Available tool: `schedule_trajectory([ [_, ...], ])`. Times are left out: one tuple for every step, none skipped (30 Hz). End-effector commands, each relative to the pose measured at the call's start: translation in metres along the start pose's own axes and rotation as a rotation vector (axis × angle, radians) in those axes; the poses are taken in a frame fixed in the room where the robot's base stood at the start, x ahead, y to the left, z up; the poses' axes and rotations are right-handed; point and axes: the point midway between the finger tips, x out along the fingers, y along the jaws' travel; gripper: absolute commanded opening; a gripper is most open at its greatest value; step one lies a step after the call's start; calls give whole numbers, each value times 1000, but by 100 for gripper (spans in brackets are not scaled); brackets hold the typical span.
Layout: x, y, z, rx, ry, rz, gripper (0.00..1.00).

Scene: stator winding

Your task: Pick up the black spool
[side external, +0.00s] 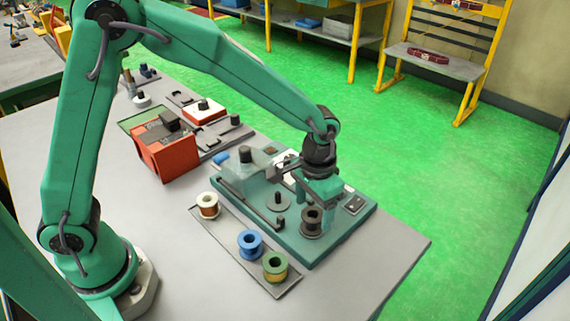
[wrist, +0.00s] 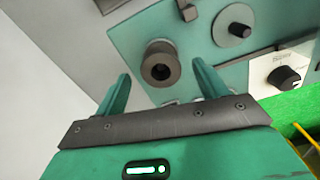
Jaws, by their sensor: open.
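The black spool (side external: 312,221) stands upright on the front right part of the green winding fixture (side external: 352,226) in the side view. In the wrist view the dark spool (wrist: 161,64) shows its round end with a centre hole, just beyond and between the fingertips. My gripper (side external: 322,196) hangs right above the spool in the side view. In the wrist view my gripper (wrist: 160,80) has its two green fingers spread apart with nothing between them. The spool appears apart from both fingers. How far the tips are from it in height is hard to tell.
A grey tray (side external: 232,252) left of the fixture holds a white-rimmed copper spool (side external: 208,205), a blue spool (side external: 250,243) and a green spool (side external: 275,266). A knob panel (wrist: 286,74) and a round disc (wrist: 233,25) sit near the black spool. The front right table is clear.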

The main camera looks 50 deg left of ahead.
Motion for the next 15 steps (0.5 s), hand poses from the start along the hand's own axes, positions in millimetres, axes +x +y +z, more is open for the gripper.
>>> schedule_trajectory([
  [7,-1,0,-1,-3,-1,72],
  [10,-1,0,-1,-2,-1,72],
  [15,-2,0,-1,-3,-1,72],
  [19,-2,-1,-1,-3,-1,72],
  [22,-2,-1,0,-2,0,72],
  [26,-2,-1,0,-2,-1,72],
  [29,-1,-1,0,-2,0,72],
  [31,-1,-1,0,-1,0,72],
  [34,-1,-1,0,-1,0,72],
  [35,-1,-1,0,-1,0,72],
  [36,-1,-1,0,-1,0,72],
  [37,-1,-1,0,0,0,72],
  [38,-1,-1,0,0,0,72],
  [38,-1,-1,0,1,0,72],
  [38,-1,-1,0,1,0,72],
])
